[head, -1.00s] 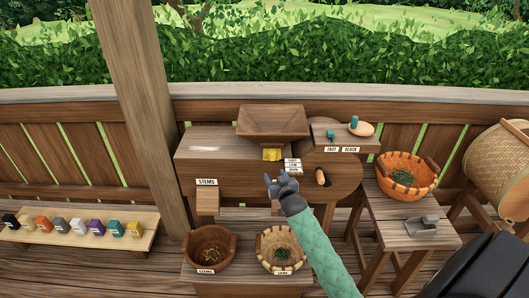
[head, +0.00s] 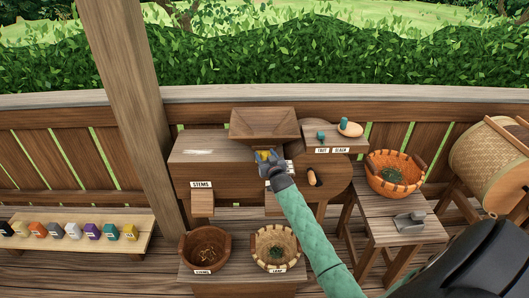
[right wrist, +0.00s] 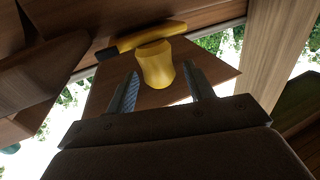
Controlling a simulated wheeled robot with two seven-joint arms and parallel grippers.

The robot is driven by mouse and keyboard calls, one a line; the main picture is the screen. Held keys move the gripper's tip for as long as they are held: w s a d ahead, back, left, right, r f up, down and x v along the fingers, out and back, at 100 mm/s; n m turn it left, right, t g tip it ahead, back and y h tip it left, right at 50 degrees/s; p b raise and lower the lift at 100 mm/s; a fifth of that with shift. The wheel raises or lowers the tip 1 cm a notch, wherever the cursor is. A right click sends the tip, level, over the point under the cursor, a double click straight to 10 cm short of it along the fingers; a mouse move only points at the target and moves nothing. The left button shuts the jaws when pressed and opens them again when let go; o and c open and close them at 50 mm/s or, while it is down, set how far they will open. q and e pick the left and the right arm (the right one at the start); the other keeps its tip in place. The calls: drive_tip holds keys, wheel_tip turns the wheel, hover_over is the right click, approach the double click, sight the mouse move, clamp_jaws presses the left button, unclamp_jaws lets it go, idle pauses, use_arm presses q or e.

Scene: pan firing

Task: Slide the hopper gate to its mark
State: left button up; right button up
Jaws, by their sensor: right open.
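The wooden hopper (head: 265,124) sits on top of the wooden machine. Its yellow gate (head: 263,155) is below the hopper, mostly covered by my right gripper in the head view. In the right wrist view the yellow gate knob (right wrist: 156,64) stands between the two fingers, with a yellow bar behind it. My right gripper (head: 266,157) is open around the knob; a gap shows on the right finger's side. The right gripper (right wrist: 160,88) also shows in its wrist view. The mark labels (head: 289,166) beside the gate are mostly hidden by the gripper. My left gripper is out of view.
A crank handle (head: 312,178) sticks out right of the gate. A stems basket (head: 205,248) and a leaf basket (head: 275,247) stand below. An orange basket (head: 397,174) and a metal scoop (head: 409,221) are on the right table. Several coloured tins (head: 74,230) line the left bench.

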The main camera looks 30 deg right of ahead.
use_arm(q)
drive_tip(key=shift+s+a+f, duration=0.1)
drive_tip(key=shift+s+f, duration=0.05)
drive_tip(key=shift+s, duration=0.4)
use_arm(e)
drive_tip(key=shift+w+d, duration=0.1)
drive_tip(key=shift+w, duration=0.45)
